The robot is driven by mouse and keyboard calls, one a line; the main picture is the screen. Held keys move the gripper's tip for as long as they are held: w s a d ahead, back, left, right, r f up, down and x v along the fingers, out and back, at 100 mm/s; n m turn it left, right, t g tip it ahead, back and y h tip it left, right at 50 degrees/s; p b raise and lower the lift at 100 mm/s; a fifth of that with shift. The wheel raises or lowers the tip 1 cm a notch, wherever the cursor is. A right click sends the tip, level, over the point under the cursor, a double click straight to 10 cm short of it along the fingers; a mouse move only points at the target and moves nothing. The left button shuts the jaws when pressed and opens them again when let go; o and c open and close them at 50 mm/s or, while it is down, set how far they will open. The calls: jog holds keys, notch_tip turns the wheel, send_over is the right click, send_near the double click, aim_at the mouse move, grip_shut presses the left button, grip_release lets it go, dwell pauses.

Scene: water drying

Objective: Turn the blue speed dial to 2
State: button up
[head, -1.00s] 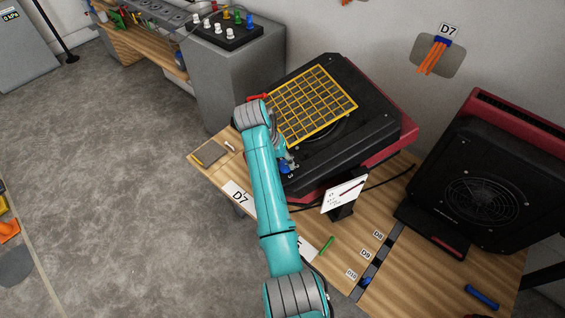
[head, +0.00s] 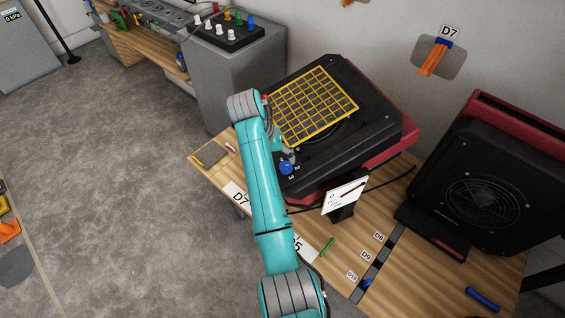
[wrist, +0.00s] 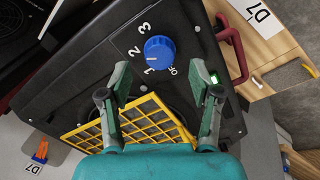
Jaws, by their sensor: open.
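The blue speed dial (wrist: 160,54) sits on the black top of the fan dryer (head: 318,160), with OFF, 1, 2 and 3 printed around it. The dial's white mark appears to lie near the 1, though its exact setting is hard to tell. My gripper (wrist: 161,72) is open and empty; its two fingers stand apart on either side of the dial's near side, not touching it. In the head view the dial (head: 286,168) shows just beside my gripper (head: 288,156), which is partly hidden by my arm.
A yellow grille (head: 312,104) covers the dryer's opening close to the gripper. A red handle (wrist: 234,54) rises on the right in the wrist view. A white sign (head: 345,193) stands at the dryer's front, and a second dryer (head: 490,180) is to the right.

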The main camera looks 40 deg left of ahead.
jog(key=shift+v, duration=1.8)
